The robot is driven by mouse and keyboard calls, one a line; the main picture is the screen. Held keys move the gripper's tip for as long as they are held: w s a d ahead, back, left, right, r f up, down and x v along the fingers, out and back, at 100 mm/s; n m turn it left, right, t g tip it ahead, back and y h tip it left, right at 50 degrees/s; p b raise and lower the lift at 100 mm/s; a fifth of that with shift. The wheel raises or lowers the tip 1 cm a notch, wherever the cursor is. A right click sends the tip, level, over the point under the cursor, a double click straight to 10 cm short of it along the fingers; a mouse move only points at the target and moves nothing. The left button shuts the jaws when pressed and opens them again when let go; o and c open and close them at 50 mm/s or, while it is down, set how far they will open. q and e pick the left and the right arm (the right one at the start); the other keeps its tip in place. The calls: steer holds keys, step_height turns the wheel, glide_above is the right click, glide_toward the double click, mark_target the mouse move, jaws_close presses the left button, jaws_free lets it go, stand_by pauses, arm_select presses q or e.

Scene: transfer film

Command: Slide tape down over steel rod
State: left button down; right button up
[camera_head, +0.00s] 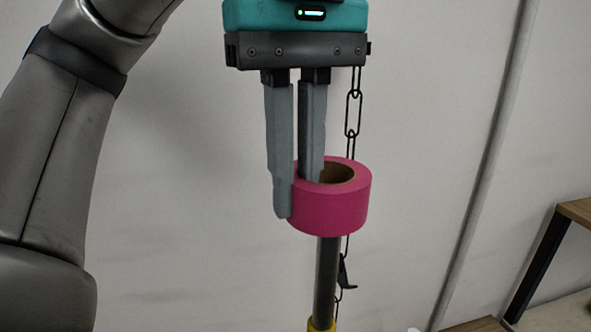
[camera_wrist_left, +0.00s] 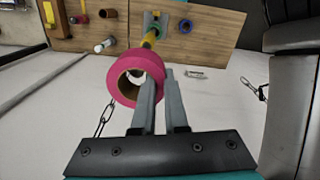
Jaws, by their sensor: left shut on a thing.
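A pink tape roll with a brown core (camera_head: 345,208) hangs level in the head view. My left gripper (camera_head: 297,198) points down and is shut on the roll's wall, one finger inside the hole and one outside. The dark steel rod (camera_head: 327,275) stands upright directly below the roll, with a yellow part (camera_head: 320,326) lower down. The rod's top is hidden by the roll; I cannot tell whether it is inside the hole. In the left wrist view, the roll (camera_wrist_left: 116,78) covers part of the rod, whose yellow part (camera_wrist_left: 150,40) shows beyond. My right gripper is out of view.
A dark chain (camera_head: 353,115) hangs just behind the gripper and roll. A wooden table (camera_head: 577,211) stands at the right edge. In the left wrist view, a wooden board (camera_wrist_left: 207,40) and several small coloured objects lie beyond the roll.

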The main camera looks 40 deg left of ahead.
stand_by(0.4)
arm_select(q)
step_height(320, 180, down, 12)
steer(key=b, duration=0.9)
steer(key=shift+f, duration=0.15)
stand_by(0.4)
